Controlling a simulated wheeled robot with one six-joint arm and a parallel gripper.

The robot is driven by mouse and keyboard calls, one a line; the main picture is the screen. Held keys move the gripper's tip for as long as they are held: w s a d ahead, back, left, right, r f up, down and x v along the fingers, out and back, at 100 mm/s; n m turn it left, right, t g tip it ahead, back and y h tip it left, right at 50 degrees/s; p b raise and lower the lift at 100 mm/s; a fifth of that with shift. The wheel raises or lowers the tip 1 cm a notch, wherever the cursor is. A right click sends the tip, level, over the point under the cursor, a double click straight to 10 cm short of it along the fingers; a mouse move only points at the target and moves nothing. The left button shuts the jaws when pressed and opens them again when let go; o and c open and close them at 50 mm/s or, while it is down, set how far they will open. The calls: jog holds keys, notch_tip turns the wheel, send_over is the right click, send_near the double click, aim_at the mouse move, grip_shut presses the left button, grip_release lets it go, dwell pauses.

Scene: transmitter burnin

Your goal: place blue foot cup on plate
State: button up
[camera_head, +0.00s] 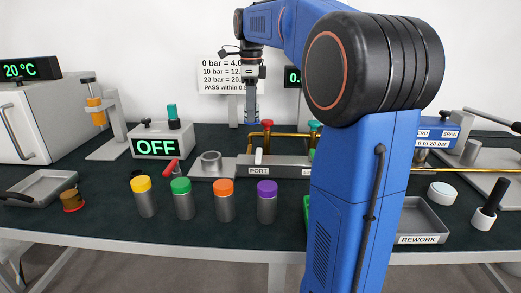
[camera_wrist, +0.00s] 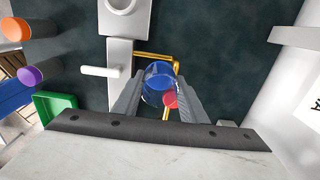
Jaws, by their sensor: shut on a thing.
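My gripper (camera_head: 251,98) hangs above the far part of the bench, behind the port block. In the wrist view my gripper (camera_wrist: 158,90) is shut on the blue foot cup (camera_wrist: 158,74), a clear cup with a blue disc, between its two grey fingers. A flat plate (camera_head: 104,152) lies under the stand at the left. Another pale plate (camera_head: 490,188) lies at the right. I cannot tell which one the task means.
A red knob (camera_head: 267,124) and brass pipe stand close below my gripper, beside the port block (camera_head: 259,171). Several colour-capped cylinders (camera_head: 224,203) line the front. A brown cup with a red foot (camera_head: 72,201) stands left. My arm hides the bench right of centre.

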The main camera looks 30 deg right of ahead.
notch_tip(320, 180, down, 13)
jog(key=shift+a+f, duration=0.1)
dwell(0.5)
jog(key=shift+f, duration=0.1)
jog(key=o, duration=1.1)
jog(key=shift+c, duration=0.2)
